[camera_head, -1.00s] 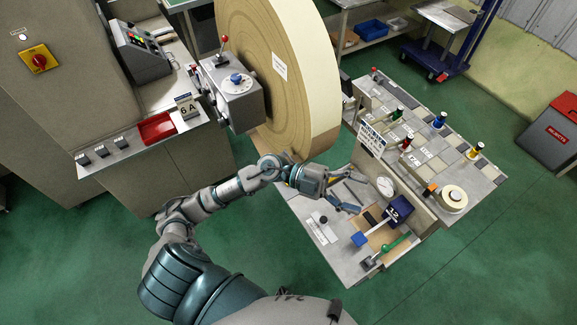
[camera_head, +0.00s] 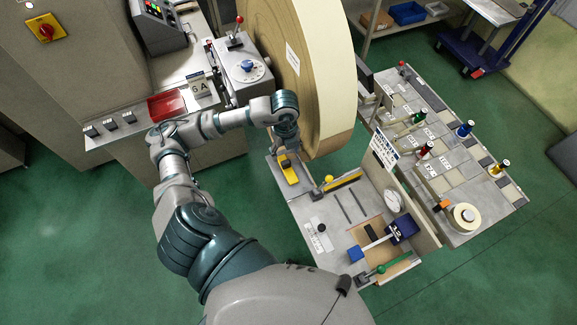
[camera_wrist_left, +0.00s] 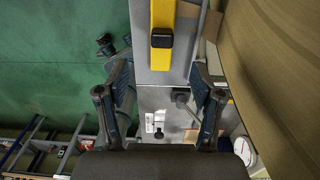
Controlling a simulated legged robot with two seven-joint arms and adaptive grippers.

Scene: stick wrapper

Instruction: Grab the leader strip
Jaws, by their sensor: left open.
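The large paper roll (camera_head: 320,70) stands upright at the centre of the head view, and its pale brown side fills the right of the left wrist view (camera_wrist_left: 275,75). I cannot surely make out the leader strip; a small brown piece (camera_wrist_left: 213,22) shows beside the roll in the left wrist view. My left gripper (camera_wrist_left: 160,72) is open and empty, its fingers spread over a grey plate. My right gripper is not in view.
A yellow bar with a black block (camera_wrist_left: 161,38) lies ahead between the fingers; it is also in the head view (camera_head: 290,172). A grey control box (camera_head: 243,68) stands left of the roll. The tool bench (camera_head: 345,235) lies below right. Green floor (camera_head: 110,240) is free at left.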

